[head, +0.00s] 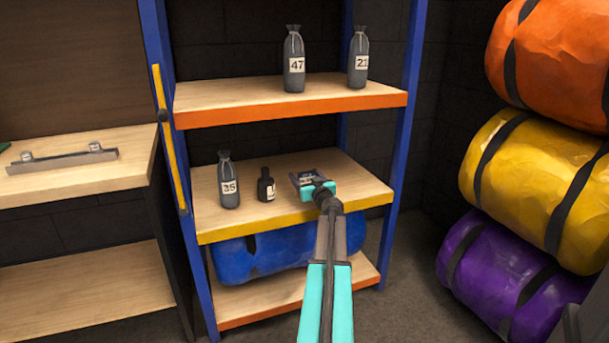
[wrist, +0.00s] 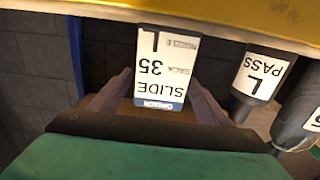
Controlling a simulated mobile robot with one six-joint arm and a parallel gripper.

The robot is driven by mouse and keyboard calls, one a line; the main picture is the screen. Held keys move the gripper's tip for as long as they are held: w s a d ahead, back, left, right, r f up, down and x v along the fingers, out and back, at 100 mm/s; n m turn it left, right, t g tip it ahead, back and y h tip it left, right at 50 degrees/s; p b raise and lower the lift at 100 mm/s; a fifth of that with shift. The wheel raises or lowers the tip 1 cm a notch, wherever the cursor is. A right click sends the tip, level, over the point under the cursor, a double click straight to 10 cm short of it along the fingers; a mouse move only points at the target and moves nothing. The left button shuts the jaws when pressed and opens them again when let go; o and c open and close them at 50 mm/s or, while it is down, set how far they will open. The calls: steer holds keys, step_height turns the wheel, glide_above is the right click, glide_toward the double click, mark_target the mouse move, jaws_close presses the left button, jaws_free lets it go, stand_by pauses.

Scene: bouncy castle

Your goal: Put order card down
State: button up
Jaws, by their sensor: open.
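The order card (wrist: 160,70) is a white card with a blue band, reading "SLIDE", "35" and "L" upside down in the wrist view. My gripper (wrist: 158,92) is open, with one finger at each side of the card; a touch between finger and card cannot be made out. In the head view my gripper (head: 308,181) is over the right part of the yellow-edged middle shelf (head: 355,178). There the card is small and hard to tell from the gripper. Whether its lower end rests on the shelf is hidden.
A grey bag marked 35 (head: 229,182) stands farther left. Bags 47 (head: 294,62) and 21 (head: 358,58) stand on the orange-edged shelf above. Blue posts flank the shelves.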

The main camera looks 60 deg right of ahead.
steer(key=shift+v, duration=4.9)
